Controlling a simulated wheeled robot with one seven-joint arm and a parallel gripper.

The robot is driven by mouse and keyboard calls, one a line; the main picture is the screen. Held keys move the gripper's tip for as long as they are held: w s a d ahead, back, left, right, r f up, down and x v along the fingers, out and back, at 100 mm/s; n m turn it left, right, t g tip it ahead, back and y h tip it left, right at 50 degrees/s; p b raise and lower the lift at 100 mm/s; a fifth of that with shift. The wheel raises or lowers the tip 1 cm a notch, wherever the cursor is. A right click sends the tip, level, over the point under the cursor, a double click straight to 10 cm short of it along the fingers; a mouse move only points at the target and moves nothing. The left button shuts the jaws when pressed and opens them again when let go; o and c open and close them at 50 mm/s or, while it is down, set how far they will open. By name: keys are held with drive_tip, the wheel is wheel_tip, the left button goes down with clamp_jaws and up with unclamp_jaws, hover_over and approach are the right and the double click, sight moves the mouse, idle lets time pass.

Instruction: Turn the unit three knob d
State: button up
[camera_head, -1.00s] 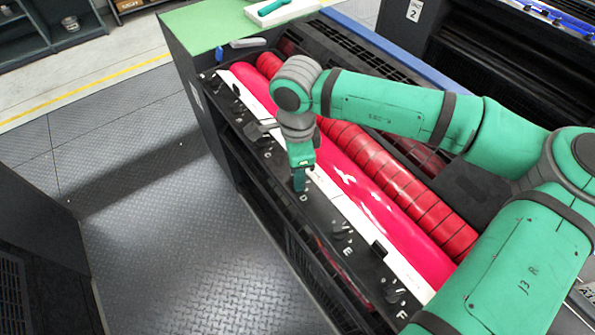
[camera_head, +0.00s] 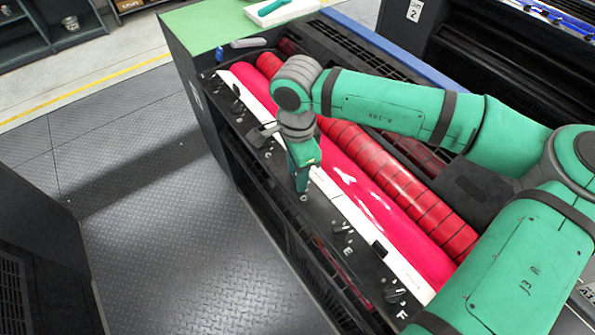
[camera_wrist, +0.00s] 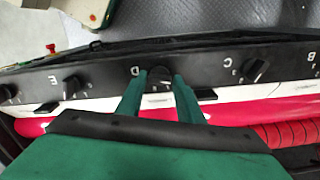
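The unit three knob d (camera_wrist: 160,77) is a black knob on the dark control panel, beside a white letter D, in the wrist view. My gripper (camera_wrist: 160,88) has one green finger on either side of it, and the knob fills the gap between the fingertips. The fingers look closed on its sides, though the exact contact is partly hidden. In the head view my gripper (camera_head: 302,186) points down at the panel just above the letter D and hides the knob there.
Knob E (camera_head: 341,229) and knob F (camera_head: 391,292) lie nearer on the panel; knob C (camera_wrist: 255,70) is on the other side. A white strip, a pink roller (camera_head: 385,220) and a red segmented roller (camera_head: 400,185) run alongside. The walkway floor (camera_head: 180,240) is clear.

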drive_tip(key=shift+o, duration=0.9)
wheel_tip(320, 180, up, 11)
drive_tip(key=shift+f, duration=0.1)
